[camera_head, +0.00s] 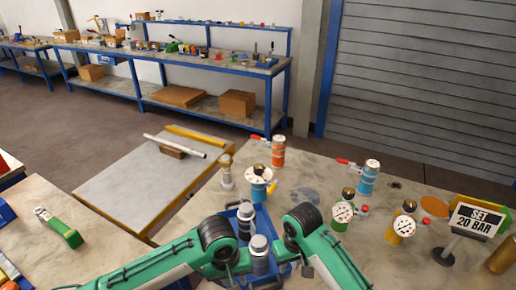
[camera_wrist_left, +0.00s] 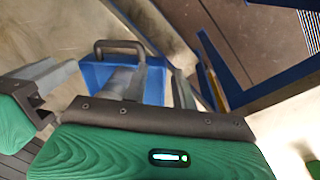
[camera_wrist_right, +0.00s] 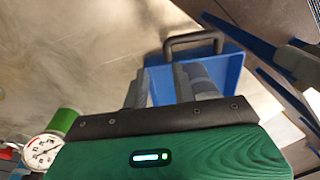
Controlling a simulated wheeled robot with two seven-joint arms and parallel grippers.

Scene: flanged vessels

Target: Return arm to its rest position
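Both green arms come in from the lower corners of the head view and bend close together over a blue crate (camera_head: 232,212). The crate holds two grey flanged cylinders, a rear one (camera_head: 246,222) and a front one (camera_head: 260,246). In the left wrist view my left gripper (camera_wrist_left: 152,85) has its fingers apart with no object clearly between them. In the right wrist view my right gripper (camera_wrist_right: 160,85) looks the same. The crate with its dark handle lies beyond the fingers in both wrist views. The fingertips are mostly hidden in the head view.
A "SET 20 BAR" sign (camera_head: 477,219) stands at the right. A green tool (camera_head: 60,228) lies on the left table. A low platform (camera_head: 140,185) holds bars.

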